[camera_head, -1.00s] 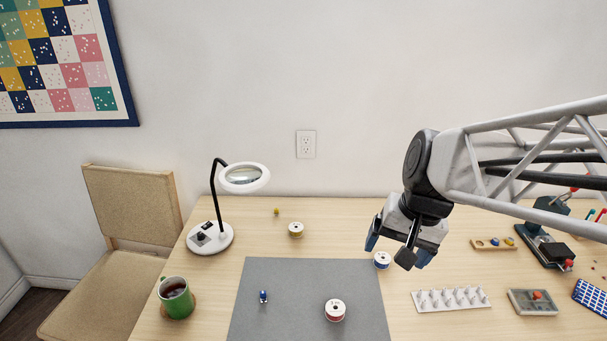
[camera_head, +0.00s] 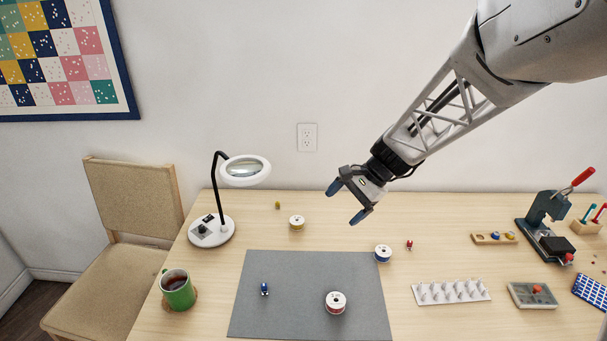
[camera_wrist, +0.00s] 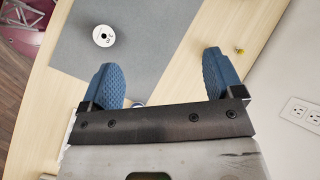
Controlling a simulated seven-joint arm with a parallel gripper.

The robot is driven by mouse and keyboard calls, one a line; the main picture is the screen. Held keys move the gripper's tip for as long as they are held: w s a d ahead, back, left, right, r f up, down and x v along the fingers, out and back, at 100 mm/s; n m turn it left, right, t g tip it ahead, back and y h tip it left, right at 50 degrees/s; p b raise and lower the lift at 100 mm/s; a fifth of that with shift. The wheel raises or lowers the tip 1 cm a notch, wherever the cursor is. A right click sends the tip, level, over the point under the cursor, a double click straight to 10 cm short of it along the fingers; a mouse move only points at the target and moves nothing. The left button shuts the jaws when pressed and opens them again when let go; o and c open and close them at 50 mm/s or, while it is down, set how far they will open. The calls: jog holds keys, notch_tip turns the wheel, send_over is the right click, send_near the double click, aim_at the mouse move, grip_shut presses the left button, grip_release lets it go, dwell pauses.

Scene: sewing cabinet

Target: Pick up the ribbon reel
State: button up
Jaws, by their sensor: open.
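Three reels with white faces are on the table; I cannot tell which one the task names. The blue-edged reel (camera_head: 383,254) sits at the mat's back right corner. The yellow-edged reel (camera_head: 297,222) is behind the mat. My gripper (camera_head: 347,202) is open and empty, raised above the back of the table, right of the yellow-edged reel. In the wrist view, a white-faced reel (camera_wrist: 103,36) shows on the mat beyond my open fingers (camera_wrist: 164,68). A blue bit shows beside the left finger.
A magnifier lamp (camera_head: 211,232) and a green mug (camera_head: 178,290) stand at the left. Small blue (camera_head: 264,289), yellow (camera_head: 278,205) and red (camera_head: 409,245) items lie about. A white pegged rack (camera_head: 451,292) and a press (camera_head: 546,230) are at the right. The wall is close behind.

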jog(key=w+a+f+m+y, duration=0.3)
jog(key=w+f+m, duration=0.2)
jog(key=w+f, duration=0.7)
jog(key=m+t+y, duration=0.2)
jog(key=m+y, duration=0.1)
jog(key=m, duration=0.2)
send_near(299, 220)
jog(key=shift+x, duration=1.05)
jog(key=shift+x, duration=1.3)
jog(key=shift+x, duration=2.6)
jog(key=shift+s, duration=0.1)
jog(key=c, duration=1)
